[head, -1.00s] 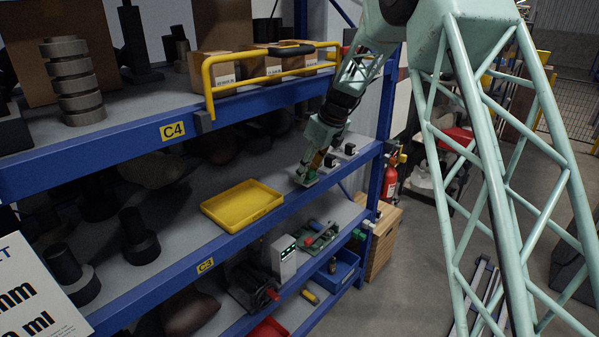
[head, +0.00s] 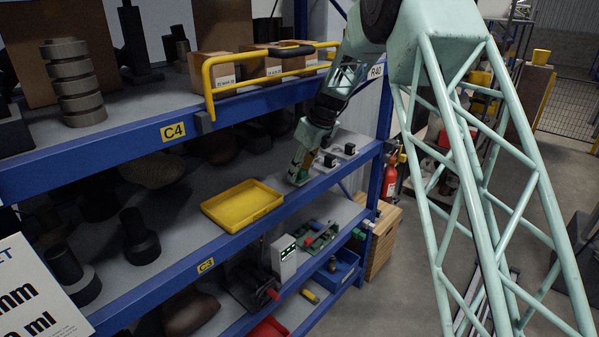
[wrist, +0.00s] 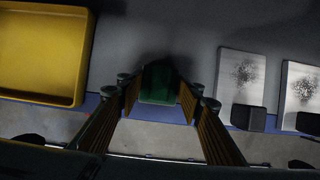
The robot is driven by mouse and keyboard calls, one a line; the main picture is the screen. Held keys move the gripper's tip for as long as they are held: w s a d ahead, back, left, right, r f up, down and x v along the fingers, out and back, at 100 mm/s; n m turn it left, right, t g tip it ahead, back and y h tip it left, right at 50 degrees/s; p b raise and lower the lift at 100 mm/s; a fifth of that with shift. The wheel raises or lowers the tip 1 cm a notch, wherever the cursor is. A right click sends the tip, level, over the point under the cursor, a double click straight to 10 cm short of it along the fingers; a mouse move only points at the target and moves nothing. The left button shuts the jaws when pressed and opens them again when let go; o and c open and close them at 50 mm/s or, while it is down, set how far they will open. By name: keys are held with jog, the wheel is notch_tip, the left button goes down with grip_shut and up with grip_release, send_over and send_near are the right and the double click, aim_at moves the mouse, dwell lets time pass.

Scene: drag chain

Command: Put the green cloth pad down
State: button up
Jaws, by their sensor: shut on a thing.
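My gripper (head: 299,174) is over the right part of the C3 shelf (head: 185,221), to the right of the yellow tray. In the wrist view, its two fingers (wrist: 160,98) stand on either side of the green cloth pad (wrist: 159,82) and are shut on it. The pad is low at the shelf's front edge, with a dark shadow just behind it. I cannot tell whether it touches the shelf. In the head view the pad is a small green patch, mostly hidden by the fingers.
The yellow tray (head: 242,206) lies left of my gripper; it also shows in the wrist view (wrist: 40,97). Two white plates with black blocks (wrist: 242,80) lie to the right. The upper C4 shelf (head: 130,140) overhangs behind. Bare shelf shows between tray and plates.

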aim_at(304, 171)
jog(key=shift+f, duration=0.1)
dwell(0.3)
jog(key=o, duration=0.8)
jog(key=shift+r, duration=0.2)
jog(key=shift+v, duration=1.15)
jog(key=v, duration=0.2)
jog(key=shift+s+d+r, duration=0.1)
jog(key=shift+d+r, duration=0.1)
jog(key=shift+r, duration=0.15)
jog(key=s+d, duration=0.2)
jog(key=d, duration=0.1)
jog(key=s+d+b, duration=0.1)
jog(key=s+d, duration=0.1)
jog(key=d, duration=0.1)
jog(key=s+d, duration=0.3)
jog(key=shift+s+d+f, duration=0.1)
jog(key=shift+s+d, duration=0.05)
jog(key=shift+d, duration=0.1)
